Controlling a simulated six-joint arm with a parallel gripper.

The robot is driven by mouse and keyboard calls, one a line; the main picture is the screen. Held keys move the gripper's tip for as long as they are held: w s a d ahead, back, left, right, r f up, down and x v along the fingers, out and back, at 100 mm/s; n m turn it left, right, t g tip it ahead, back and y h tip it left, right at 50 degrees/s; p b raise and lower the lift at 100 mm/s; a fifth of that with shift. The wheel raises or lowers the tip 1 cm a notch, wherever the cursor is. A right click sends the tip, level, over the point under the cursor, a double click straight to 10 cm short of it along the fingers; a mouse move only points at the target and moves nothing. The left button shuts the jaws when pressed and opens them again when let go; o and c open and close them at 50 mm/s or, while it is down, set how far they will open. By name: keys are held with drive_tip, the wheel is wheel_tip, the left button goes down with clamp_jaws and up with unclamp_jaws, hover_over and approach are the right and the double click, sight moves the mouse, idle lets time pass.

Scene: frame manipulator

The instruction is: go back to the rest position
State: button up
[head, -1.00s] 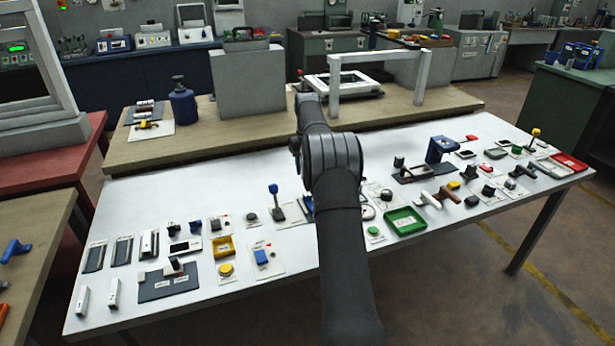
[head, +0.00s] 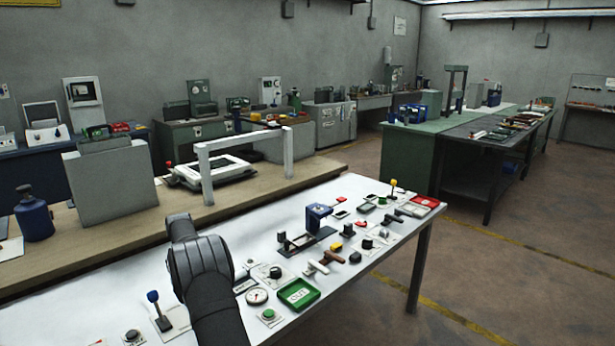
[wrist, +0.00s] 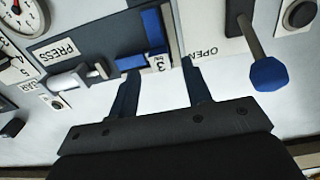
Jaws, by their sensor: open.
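My gripper (wrist: 160,68) is open and shows in the wrist view, with its two dark fingers apart and no object held between them. Ahead of the fingertips is a dark panel with a PRESS label (wrist: 62,48) and a blue block (wrist: 153,27). A lever with a blue knob (wrist: 268,75) stands to the right of the fingers. In the head view my arm reaches over the white table (head: 130,280), and the gripper is hidden behind it.
The table carries a blue-knobbed lever (head: 153,297), a gauge (head: 257,296), a green tray (head: 299,293) and a blue press-like device (head: 318,216). A white frame (head: 240,142) stands on the wooden bench behind. Open floor (head: 500,280) lies to the right.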

wheel_tip(320, 180, down, 4)
drive_tip(key=shift+r, duration=0.15)
wheel_tip(320, 180, up, 2)
drive_tip(key=shift+r, duration=0.85)
